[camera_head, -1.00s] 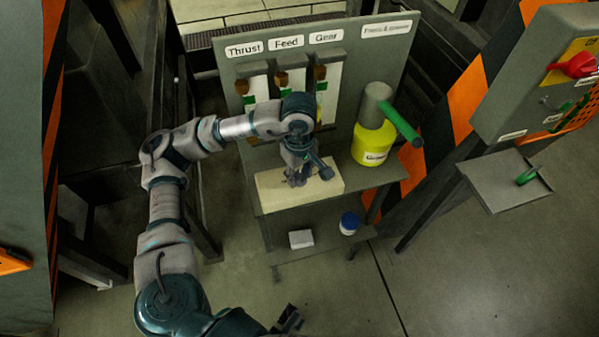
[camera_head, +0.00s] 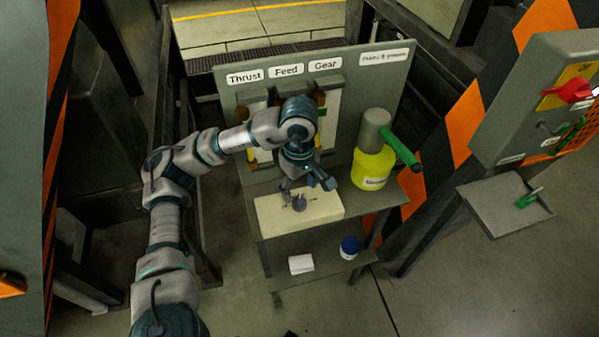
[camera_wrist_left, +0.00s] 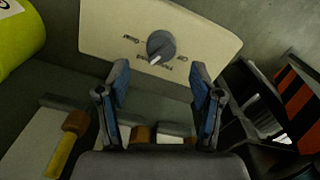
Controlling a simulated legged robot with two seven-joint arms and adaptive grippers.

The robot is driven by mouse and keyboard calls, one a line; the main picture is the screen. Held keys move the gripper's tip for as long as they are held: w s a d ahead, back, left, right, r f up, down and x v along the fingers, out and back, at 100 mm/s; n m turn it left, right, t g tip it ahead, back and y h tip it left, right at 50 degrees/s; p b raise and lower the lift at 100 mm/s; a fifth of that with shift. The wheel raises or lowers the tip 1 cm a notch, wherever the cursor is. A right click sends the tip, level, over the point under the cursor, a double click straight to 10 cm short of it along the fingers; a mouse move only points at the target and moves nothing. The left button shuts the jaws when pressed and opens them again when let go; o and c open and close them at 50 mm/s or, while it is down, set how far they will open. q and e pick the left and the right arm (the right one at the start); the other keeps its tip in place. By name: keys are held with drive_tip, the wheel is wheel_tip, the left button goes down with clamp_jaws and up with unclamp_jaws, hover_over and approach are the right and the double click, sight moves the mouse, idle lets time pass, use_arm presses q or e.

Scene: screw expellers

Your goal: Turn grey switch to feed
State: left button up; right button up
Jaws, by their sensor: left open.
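The grey switch (camera_wrist_left: 161,46) is a round knob on a cream box (camera_wrist_left: 105,25), with small labels around it, upside down and hard to read. Its white mark points down and slightly left in the wrist view. In the head view the switch (camera_head: 299,203) sits on top of the cream box (camera_head: 328,207), partly beside my fingers. My left gripper (camera_wrist_left: 160,82) is open and empty; its two blue-grey fingers lie either side of the knob's line, apart from it. In the head view my left gripper (camera_head: 302,183) hangs just above the box. My right gripper is not in view.
Behind stands a grey panel (camera_head: 345,90) with Thrust, Feed and Gear labels over levers. A yellow container (camera_head: 373,168) and a green handle (camera_head: 402,150) stand right of the box. A white block (camera_head: 301,264) and blue-capped jar (camera_head: 349,247) sit on the lower shelf.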

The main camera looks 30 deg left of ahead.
sight(299, 198)
use_arm(q)
wheel_tip(299, 198, up, 7)
idle(0.3)
drive_tip(key=shift+f, duration=0.15)
idle(0.3)
